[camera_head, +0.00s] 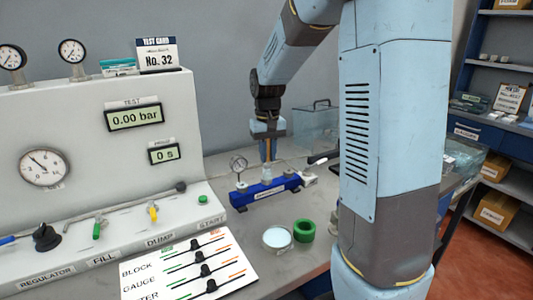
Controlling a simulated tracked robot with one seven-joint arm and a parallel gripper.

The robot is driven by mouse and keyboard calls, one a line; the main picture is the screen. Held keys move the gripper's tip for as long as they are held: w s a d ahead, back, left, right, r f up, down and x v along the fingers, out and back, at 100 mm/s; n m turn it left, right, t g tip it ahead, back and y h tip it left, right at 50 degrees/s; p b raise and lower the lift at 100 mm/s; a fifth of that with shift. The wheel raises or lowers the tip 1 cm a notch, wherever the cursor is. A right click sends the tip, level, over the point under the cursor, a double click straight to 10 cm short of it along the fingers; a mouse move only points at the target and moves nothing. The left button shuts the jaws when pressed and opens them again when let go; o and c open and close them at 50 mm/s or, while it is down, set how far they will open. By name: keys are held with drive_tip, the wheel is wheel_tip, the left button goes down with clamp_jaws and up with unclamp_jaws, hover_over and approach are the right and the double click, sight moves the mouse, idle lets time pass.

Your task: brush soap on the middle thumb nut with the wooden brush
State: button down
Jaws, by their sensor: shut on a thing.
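My gripper (268,148) points straight down over the middle of the blue block (252,198) on the bench. It is shut on a thin upright thing that I take to be the wooden brush; little of it shows between the fingers. A pale piece (267,171) sits right below the fingers, at the top middle of the block. I cannot tell whether it is the brush's bristles or the middle thumb nut, nor whether the two touch. A shallow dish (277,237) with pale contents, perhaps the soap, stands in front.
A green ring (304,230) lies right of the dish. A clear box (316,124) stands behind the block. The grey test panel (85,130) with dials and levers fills the left, with a white valve card (190,268) in front. My arm hides the bench's right part.

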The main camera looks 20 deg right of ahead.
drive_tip(key=shift+w, duration=0.1)
drive_tip(key=shift+w+a, duration=0.15)
drive_tip(key=shift+w, duration=0.3)
drive_tip(key=shift+s, duration=0.15)
drive_tip(key=shift+s+f, duration=0.1)
drive_tip(key=shift+s, duration=0.45)
drive_tip(key=shift+w, duration=0.15)
drive_tip(key=shift+w, duration=0.5)
drive_tip(key=shift+s, duration=0.15)
drive_tip(key=shift+s+r, duration=0.2)
drive_tip(key=shift+s, duration=0.25)
